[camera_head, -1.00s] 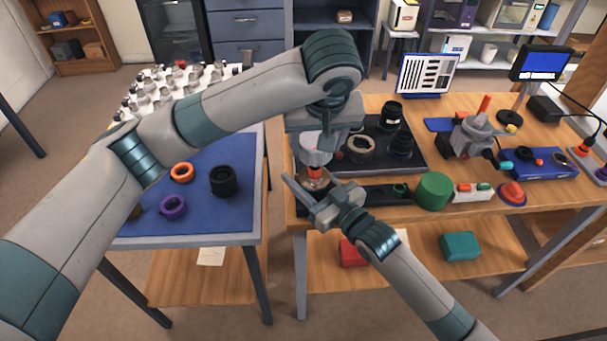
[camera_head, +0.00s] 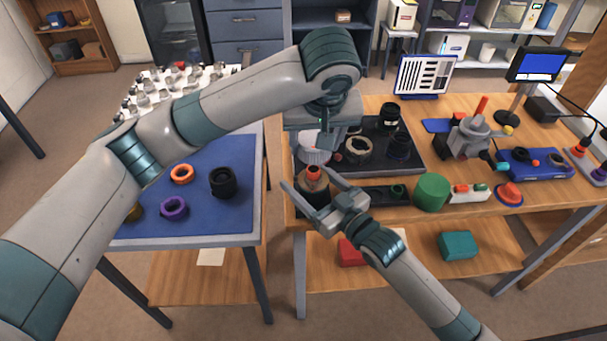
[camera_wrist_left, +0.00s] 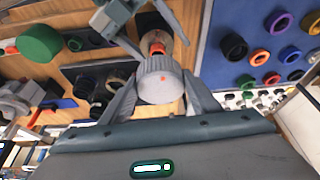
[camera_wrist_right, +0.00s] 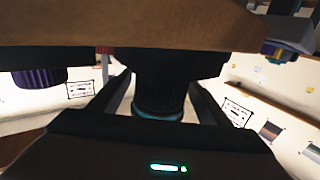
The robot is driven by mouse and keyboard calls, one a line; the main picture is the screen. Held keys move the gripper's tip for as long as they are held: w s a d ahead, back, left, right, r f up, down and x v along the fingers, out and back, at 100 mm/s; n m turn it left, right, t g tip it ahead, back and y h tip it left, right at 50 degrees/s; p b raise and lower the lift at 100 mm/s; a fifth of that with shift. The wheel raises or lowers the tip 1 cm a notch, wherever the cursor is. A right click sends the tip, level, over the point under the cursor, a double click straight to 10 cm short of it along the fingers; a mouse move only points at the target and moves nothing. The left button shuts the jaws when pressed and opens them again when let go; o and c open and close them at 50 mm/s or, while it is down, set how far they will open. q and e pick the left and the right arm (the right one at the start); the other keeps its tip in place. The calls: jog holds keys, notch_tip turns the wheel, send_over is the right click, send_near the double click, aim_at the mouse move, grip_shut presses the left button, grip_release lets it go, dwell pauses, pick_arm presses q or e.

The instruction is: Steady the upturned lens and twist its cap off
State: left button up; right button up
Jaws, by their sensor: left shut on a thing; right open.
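My left gripper (camera_head: 316,150) is shut on the pale ribbed cap (camera_head: 315,148), which also shows between its fingers in the left wrist view (camera_wrist_left: 160,80). The upturned lens (camera_head: 313,186), brownish with a red-orange top and a dark lower part, stands at the bench's front left, just below the cap. Whether the cap touches the red-orange part is unclear. My right gripper (camera_head: 308,178) is open, with one finger on each side of the lens. In the right wrist view a dark ribbed cylinder (camera_wrist_right: 160,85) stands between its parted fingers; contact cannot be told.
A black tray (camera_head: 413,165) with dark rings and lens parts lies close behind. A green cylinder (camera_head: 433,191) and a red button (camera_head: 509,194) stand to the right. The blue-topped table (camera_head: 205,215) at left holds an orange ring, a purple ring and a black ring.

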aim_at(322, 189)
pick_arm(q)
jog(key=shift+r+p, duration=1.95)
jog(key=shift+r, duration=0.2)
pick_arm(e)
jog(key=shift+r+v, duration=0.3)
jog(key=shift+v, duration=0.9)
jog(key=shift+r+v, duration=0.3)
jog(key=shift+v, duration=0.9)
jog(key=shift+r+v, duration=0.3)
jog(key=shift+v, duration=0.95)
pick_arm(q)
jog(key=shift+s, duration=0.1)
